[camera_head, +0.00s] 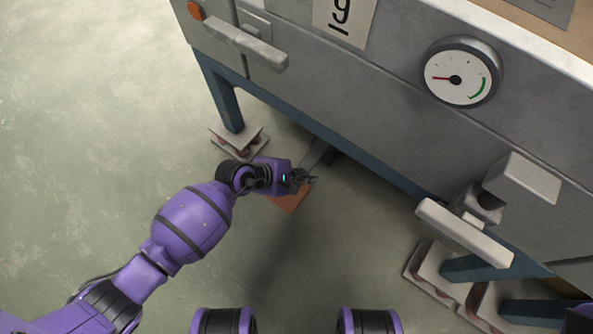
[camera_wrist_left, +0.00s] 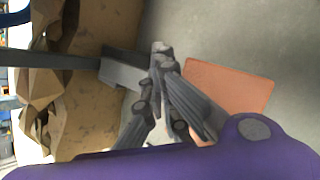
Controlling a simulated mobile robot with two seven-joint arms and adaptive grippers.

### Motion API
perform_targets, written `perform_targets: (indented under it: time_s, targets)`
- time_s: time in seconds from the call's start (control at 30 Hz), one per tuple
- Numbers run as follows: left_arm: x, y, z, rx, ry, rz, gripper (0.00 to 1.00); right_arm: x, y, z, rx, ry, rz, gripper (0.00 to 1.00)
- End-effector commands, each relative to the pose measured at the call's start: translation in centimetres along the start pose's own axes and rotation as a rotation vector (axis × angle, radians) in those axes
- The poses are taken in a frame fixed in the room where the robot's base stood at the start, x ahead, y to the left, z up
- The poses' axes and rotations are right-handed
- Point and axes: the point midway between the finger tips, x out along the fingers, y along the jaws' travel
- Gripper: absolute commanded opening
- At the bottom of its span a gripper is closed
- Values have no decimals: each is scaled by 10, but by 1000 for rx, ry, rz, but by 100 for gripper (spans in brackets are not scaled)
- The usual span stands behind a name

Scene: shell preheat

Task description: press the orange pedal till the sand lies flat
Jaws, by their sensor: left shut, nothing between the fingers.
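The orange pedal (camera_head: 290,200) is low near the floor, at the end of a grey bar under the front of the grey machine (camera_head: 350,110). My left gripper (camera_head: 308,178) is shut and empty, reaching down over the pedal and partly covering it. In the left wrist view the pedal (camera_wrist_left: 230,86) is a flat orange plate, just right of the shut fingertips (camera_wrist_left: 160,48). I cannot tell whether the fingers touch it. A brown surface (camera_head: 485,8) shows on the machine's top; I cannot tell whether it is sand. My right gripper is not in view.
A dial (camera_head: 459,72) on the machine's front has its red needle pointing left, away from a green arc at the right. Pale handles (camera_head: 245,45) and (camera_head: 463,232) jut from the front. A blue leg (camera_head: 225,98) stands left of the pedal. The floor (camera_head: 90,130) at left is clear.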

Motion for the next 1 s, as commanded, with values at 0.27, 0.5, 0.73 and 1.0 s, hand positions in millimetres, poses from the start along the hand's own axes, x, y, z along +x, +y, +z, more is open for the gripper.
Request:
perform_targets:
  time_s: [0.27,0.5,0.73,1.0]
  targets:
    - [3,-3,-3,0,2,-3,0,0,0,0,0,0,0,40]
    - [5,-4,-5,-1,2,-3,0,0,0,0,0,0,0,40]
    - [7,-6,-6,-1,2,-3,0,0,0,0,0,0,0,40]
    - [9,-8,-8,-1,2,-4,0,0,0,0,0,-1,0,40]
